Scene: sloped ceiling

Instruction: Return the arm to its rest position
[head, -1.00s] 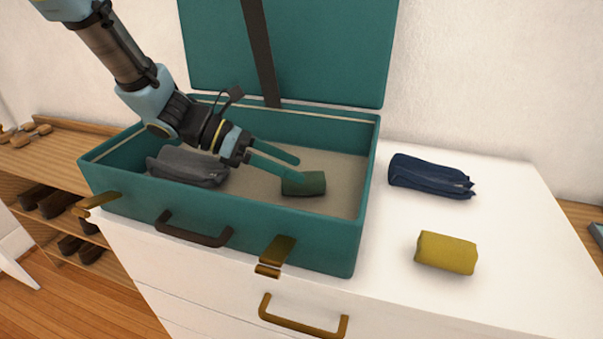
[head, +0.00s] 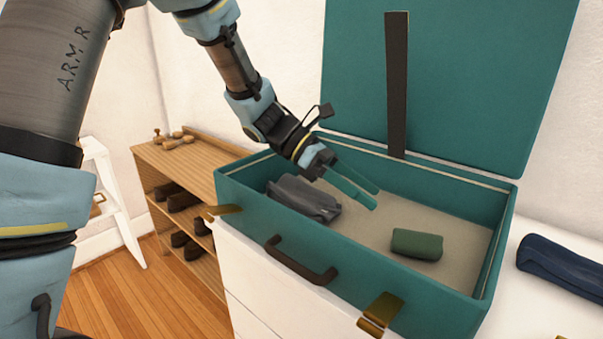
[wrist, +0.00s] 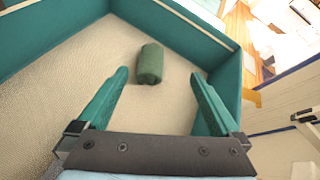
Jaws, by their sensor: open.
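My gripper (head: 366,190) is open and empty, over the inside of the open teal suitcase (head: 262,213). Its two teal fingers point down and to the right in the head view. A green pouch (head: 417,244) lies on the suitcase floor, apart from the fingers. In the wrist view the green pouch (wrist: 150,64) shows beyond the fingertips, between the two fingers. A grey pouch (head: 303,199) lies in the left part of the suitcase, below my wrist.
The suitcase lid (head: 460,80) stands upright behind. A navy pouch (head: 562,264) lies on the white dresser (head: 518,318) to the right. A wooden shoe rack (head: 190,155) with shoes stands at left, by a white step stool (head: 108,190).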

